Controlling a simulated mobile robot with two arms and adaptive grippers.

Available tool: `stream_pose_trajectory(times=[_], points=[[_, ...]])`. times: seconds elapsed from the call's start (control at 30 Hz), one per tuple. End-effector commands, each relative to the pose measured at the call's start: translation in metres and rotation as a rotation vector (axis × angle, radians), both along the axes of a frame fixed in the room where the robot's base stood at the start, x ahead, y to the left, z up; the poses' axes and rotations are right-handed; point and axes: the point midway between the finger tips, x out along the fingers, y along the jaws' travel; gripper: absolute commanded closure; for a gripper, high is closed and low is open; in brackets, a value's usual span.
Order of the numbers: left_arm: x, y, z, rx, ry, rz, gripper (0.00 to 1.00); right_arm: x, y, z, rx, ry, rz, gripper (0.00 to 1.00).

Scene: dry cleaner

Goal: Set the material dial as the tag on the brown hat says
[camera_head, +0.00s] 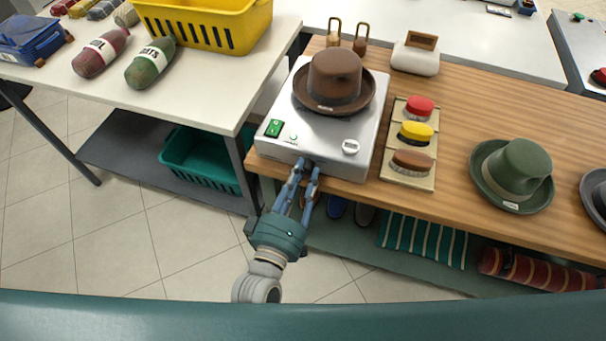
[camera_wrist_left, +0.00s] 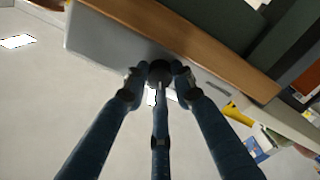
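The brown hat (camera_head: 336,76) sits on top of the white steamer box (camera_head: 372,120) on the wooden counter. I cannot make out a readable tag on it. My left gripper (camera_head: 306,168) is at the box's front face. In the left wrist view, its fingers close around a dark round dial (camera_wrist_left: 160,70), with the fingertips against its sides. The dial's marks and setting cannot be read. My right gripper is not in view.
A tray with red, yellow and brown brushes (camera_head: 409,178) stands right of the box. A green hat (camera_head: 512,174) with a small white tag is farther right. Rolled cloth (camera_head: 535,270) lies on the lower shelf.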

Motion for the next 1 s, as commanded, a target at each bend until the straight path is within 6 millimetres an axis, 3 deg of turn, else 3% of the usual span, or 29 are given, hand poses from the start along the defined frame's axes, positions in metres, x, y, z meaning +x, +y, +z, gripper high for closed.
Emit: stream_pose_trajectory(times=[0.27,1.0], points=[[-0.001,-0.001,0.0,0.058,-0.013,-0.003,1.0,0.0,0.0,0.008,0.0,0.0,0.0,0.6],[-0.001,-0.001,-0.003,0.464,-0.142,-0.004,1.0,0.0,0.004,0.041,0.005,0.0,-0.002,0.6]])
